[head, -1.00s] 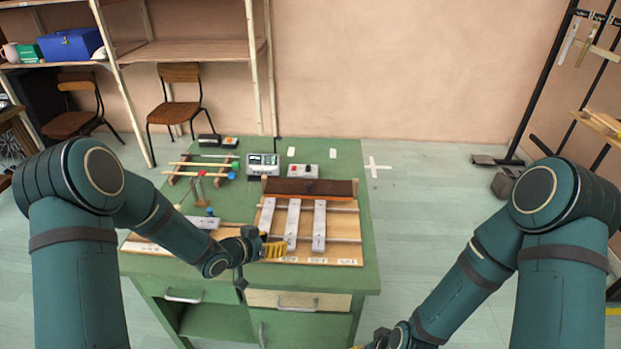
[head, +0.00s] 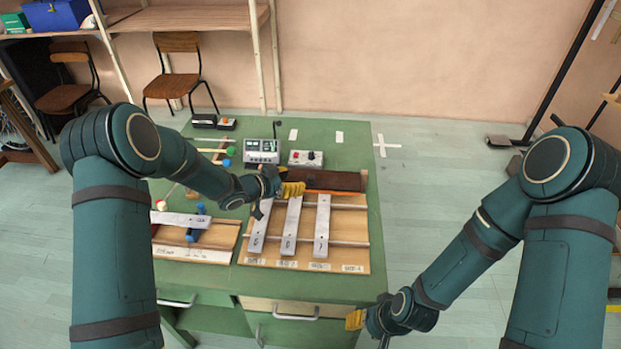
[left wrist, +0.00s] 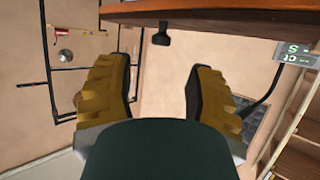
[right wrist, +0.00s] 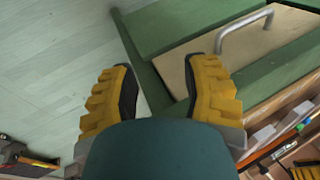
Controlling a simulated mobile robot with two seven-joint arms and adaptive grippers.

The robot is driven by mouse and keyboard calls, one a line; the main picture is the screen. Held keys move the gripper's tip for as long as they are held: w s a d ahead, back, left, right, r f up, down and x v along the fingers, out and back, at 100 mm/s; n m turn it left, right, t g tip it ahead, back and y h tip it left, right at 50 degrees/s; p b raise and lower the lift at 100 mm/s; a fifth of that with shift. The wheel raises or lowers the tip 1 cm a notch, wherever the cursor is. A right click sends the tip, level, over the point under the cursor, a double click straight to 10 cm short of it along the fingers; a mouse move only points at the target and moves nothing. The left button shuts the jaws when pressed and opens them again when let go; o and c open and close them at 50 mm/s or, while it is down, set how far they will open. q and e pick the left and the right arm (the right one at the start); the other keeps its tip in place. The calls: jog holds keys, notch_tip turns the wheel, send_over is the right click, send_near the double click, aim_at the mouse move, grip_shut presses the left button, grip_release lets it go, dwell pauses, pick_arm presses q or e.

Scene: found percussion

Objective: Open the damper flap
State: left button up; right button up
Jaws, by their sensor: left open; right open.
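The damper flap looks to be the long dark brown board (head: 338,180) along the back edge of the wooden bar instrument (head: 350,225). It appears lowered. My left gripper (head: 293,189) is open and empty at the flap's left part, above the far ends of the metal bars; whether it touches is unclear. In the left wrist view a reddish-brown wooden slab (left wrist: 225,12), likely the flap, crosses the top. A small dark knob (left wrist: 161,38) hangs from it, ahead of the open fingers (left wrist: 160,85). My right gripper (head: 355,320) is open and empty by the table's front right corner; its fingers (right wrist: 160,85) frame floor and table edge.
The green table (head: 300,284) also holds a grey meter box (head: 262,150), a small box with knobs (head: 305,158) and mallets at the left. A loose metal bar lies on a second board (head: 190,254). A drawer handle (right wrist: 245,28) is near my right gripper.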

aim_at(311, 177)
pick_arm(q)
jog(key=b+x, duration=0.1)
jog(key=x, duration=0.6)
jog(key=shift+w+d, duration=0.25)
grip_shut()
